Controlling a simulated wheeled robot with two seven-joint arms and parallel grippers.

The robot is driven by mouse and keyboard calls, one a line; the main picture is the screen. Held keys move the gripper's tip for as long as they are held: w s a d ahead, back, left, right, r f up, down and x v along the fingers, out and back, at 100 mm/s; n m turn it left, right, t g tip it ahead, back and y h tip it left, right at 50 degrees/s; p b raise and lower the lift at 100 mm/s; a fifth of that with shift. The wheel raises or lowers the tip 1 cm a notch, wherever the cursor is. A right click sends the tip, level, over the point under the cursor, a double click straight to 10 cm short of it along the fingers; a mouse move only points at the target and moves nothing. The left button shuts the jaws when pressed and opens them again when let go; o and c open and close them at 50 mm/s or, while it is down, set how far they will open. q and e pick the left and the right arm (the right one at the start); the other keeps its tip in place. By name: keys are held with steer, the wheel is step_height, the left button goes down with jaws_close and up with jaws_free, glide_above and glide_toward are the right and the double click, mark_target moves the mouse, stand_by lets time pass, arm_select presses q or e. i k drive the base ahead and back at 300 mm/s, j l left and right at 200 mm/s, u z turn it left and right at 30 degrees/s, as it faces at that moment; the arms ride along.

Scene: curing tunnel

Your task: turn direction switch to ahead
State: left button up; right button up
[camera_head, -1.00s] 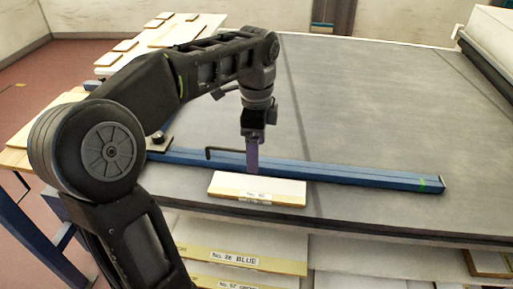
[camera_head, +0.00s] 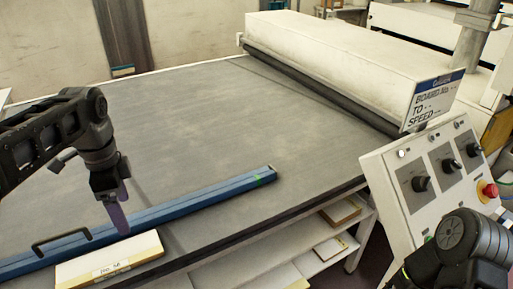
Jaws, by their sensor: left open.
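A white control panel (camera_head: 385,195) stands tilted at the right. It carries three black rotary knobs on grey plates: a left knob (camera_head: 421,184), a middle knob (camera_head: 451,166) and a right knob (camera_head: 474,150). Their lettering is too small to read, so I cannot tell which is the direction switch or where it points. My left gripper (camera_head: 117,212) hangs at the left above the table, open, with nothing seen in it, far from the panel. A joint of my right arm shows below the panel; its gripper is not in view.
A red emergency button (camera_head: 488,190) sits at the panel's right. A sign (camera_head: 432,101) stands above the panel. The grey table (camera_head: 215,125) holds a blue bar (camera_head: 200,203) and a pale labelled board (camera_head: 105,262) near my left gripper. A white tunnel housing (camera_head: 330,62) stands behind.

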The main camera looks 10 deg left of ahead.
mark_target(450, 165)
steer(key=z, duration=1.15)
